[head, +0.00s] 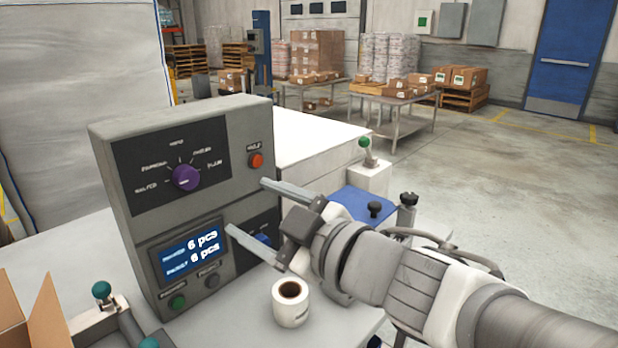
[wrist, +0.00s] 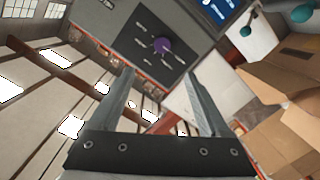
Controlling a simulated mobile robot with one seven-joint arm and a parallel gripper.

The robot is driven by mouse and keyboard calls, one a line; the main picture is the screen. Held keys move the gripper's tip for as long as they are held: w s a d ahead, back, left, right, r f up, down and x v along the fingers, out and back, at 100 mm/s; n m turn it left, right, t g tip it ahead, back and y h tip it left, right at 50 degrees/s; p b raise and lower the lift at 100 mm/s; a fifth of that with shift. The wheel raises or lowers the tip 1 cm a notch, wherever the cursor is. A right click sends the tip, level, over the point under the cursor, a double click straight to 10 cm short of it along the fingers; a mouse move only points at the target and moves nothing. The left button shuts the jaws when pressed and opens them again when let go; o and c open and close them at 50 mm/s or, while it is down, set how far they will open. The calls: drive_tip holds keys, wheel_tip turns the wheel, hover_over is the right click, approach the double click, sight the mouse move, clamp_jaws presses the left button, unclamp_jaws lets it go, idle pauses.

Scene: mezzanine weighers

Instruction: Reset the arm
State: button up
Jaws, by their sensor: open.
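My gripper (head: 246,207) is open and empty. Its two fingers are spread in front of the right side of a grey control box, with a clear gap between them. In the wrist view my gripper (wrist: 165,82) shows both fingers apart, with the box's dark dial panel beyond them. The control box (head: 215,188) stands on a light table. My arm comes in from the lower right. The fingers partly hide a blue part on the lower panel.
A white label roll (head: 291,304) stands on the table below my gripper. An open cardboard box (head: 28,318) and a green-knobbed lever (head: 102,290) are at the lower left. Another green-knobbed lever (head: 365,145) stands behind my gripper. Open floor (head: 500,185) lies to the right.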

drive_tip(key=w+d+r+m+t+h+p, duration=0.1)
drive_tip(key=w+d+m+h+p, duration=0.15)
drive_tip(key=d+m+h, duration=0.5)
drive_tip(key=w+d+r+m+t+h+p, duration=0.1)
drive_tip(key=w+d+r+m+h+p, duration=0.2)
drive_tip(key=d, duration=0.8)
drive_tip(key=s+d+f+m+g+h+p, duration=0.1)
drive_tip(key=s+d+f+m+g+p, duration=0.1)
drive_tip(key=s, duration=0.5)
drive_tip(key=s+d+f+m+g+h+p, duration=0.1)
drive_tip(key=s+d+f+m+g+p, duration=0.1)
drive_tip(key=s, duration=0.5)
drive_tip(key=d+m+g+p, duration=0.1)
drive_tip(key=m+g, duration=0.1)
drive_tip(key=g, duration=0.1)
drive_tip(key=shift+f+p, duration=0.25)
drive_tip(key=shift+p, duration=0.1)
drive_tip(key=shift+m+h, duration=0.25)
